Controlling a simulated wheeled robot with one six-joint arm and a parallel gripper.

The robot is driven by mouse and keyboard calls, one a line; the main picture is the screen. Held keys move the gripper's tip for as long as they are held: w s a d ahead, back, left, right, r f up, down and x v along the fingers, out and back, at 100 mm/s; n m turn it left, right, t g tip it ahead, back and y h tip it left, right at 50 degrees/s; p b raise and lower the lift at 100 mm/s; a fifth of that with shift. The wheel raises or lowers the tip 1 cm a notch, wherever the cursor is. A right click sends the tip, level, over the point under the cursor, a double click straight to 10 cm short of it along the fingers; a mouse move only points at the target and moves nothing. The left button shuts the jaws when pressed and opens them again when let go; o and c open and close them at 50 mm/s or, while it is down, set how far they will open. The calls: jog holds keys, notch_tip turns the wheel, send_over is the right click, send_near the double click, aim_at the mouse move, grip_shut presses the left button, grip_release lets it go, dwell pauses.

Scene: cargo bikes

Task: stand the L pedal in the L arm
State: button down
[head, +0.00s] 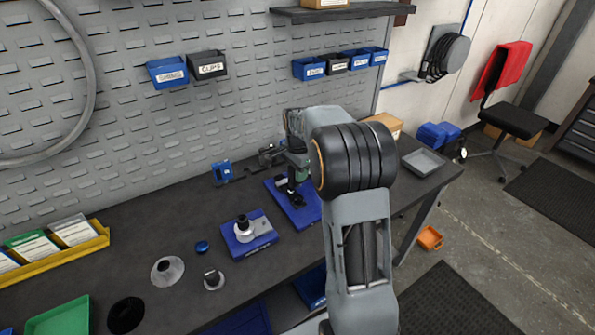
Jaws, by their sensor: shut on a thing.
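My gripper (292,183) points down over the rear blue base (305,217), partly hidden behind my own arm. It is shut on a small dark thing, which I take to be the L pedal; it is too small and dark to make out well. Dark and metal parts stand on this base under the gripper. I cannot tell which is the L arm, or whether the held thing touches it. A second blue base (262,244) sits nearer and to the left, with an upright grey and black part (244,229) on it.
On the dark bench (110,225) lie a grey flanged cone (168,270), a small round part (213,279), a black disc (126,315), a blue cap (202,246) and a blue box (221,172). A green tray (60,318) and yellow card rack (60,254) are left; a grey tray (423,162) is right.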

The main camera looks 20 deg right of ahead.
aim_at(298, 185)
jog(key=shift+f+b, duration=1.5)
jog(key=shift+f, duration=0.85)
jog(key=shift+f, duration=0.55)
jog(key=c, duration=0.9)
grip_release()
notch_tip(298, 185, up, 14)
jog(key=shift+f, duration=0.1)
